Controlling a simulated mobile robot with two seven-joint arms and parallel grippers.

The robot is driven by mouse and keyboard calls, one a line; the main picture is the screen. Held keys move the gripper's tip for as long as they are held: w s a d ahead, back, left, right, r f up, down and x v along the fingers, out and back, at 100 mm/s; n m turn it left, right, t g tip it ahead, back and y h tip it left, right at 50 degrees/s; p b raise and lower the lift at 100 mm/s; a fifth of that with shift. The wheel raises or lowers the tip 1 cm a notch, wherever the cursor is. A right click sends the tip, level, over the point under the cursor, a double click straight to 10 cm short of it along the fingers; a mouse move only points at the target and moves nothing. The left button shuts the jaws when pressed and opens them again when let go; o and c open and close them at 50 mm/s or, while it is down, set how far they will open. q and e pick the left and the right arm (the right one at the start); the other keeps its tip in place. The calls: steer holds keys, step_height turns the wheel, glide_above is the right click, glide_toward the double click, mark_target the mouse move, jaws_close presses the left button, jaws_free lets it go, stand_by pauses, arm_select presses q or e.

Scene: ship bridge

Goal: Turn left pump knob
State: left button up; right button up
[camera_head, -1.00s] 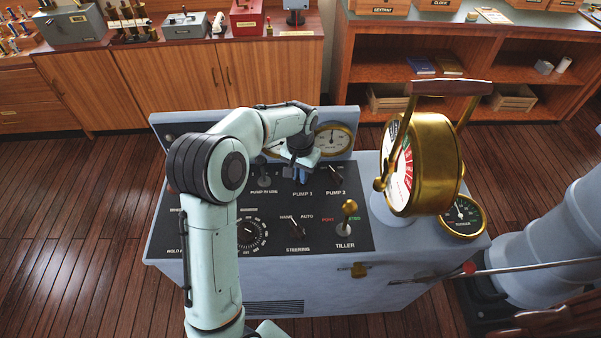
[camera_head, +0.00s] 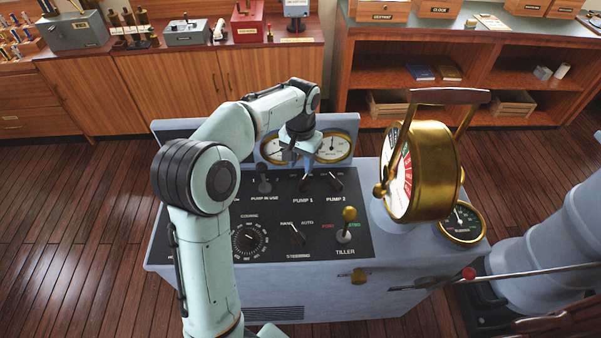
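The left pump knob, labelled PUMP 1 (camera_head: 306,184), is a small dark knob on the console's black panel. Its pointer looks tilted toward the upper right. The PUMP 2 knob (camera_head: 336,183) is just right of it and tilts toward the upper left. My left gripper (camera_head: 298,160) hangs above and slightly behind the PUMP 1 knob, apparently apart from it. Its fingers are small and partly hidden by its own body, so I cannot tell their opening. My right gripper is not in view.
Two round gauges (camera_head: 333,146) sit behind. The steering knob (camera_head: 297,234), brass tiller lever (camera_head: 347,224) and tall brass telegraph (camera_head: 432,172) are nearby on the console.

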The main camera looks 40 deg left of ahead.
arm_select(q)
step_height(320, 180, up, 5)
steer(key=shift+r+p, duration=0.2)
steer(key=shift+p, duration=0.1)
steer(key=shift+f, duration=0.15)
stand_by(0.4)
